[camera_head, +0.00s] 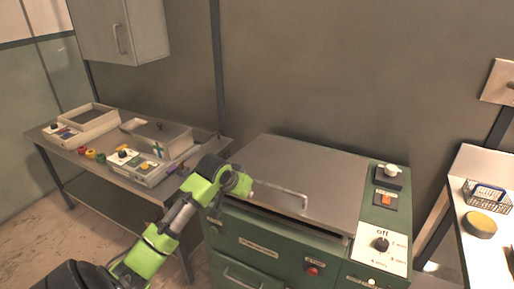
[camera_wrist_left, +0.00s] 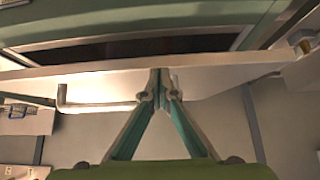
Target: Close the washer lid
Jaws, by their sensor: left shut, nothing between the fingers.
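The washer is a green cabinet (camera_head: 262,240) with a flat metal lid (camera_head: 300,165) on top. A bar handle (camera_head: 303,200) runs along the lid near its front edge. The lid lies almost flat, with a dark gap under its front edge, so it looks slightly raised. My left gripper (camera_head: 249,192) is at the front left part of the lid, by the handle's left end. In the left wrist view its closed fingertips (camera_wrist_left: 162,92) are at the lid's edge (camera_wrist_left: 110,72), beside the handle (camera_wrist_left: 95,106). Whether they touch the lid is unclear. My right gripper is out of view.
The control panel with a dial (camera_head: 381,243) is at the washer's right. A metal table (camera_head: 150,192) with boxes and trays stands at the left. A white table (camera_head: 485,245) with a wire basket (camera_head: 487,193) and a round yellow item (camera_head: 481,224) stands at the right.

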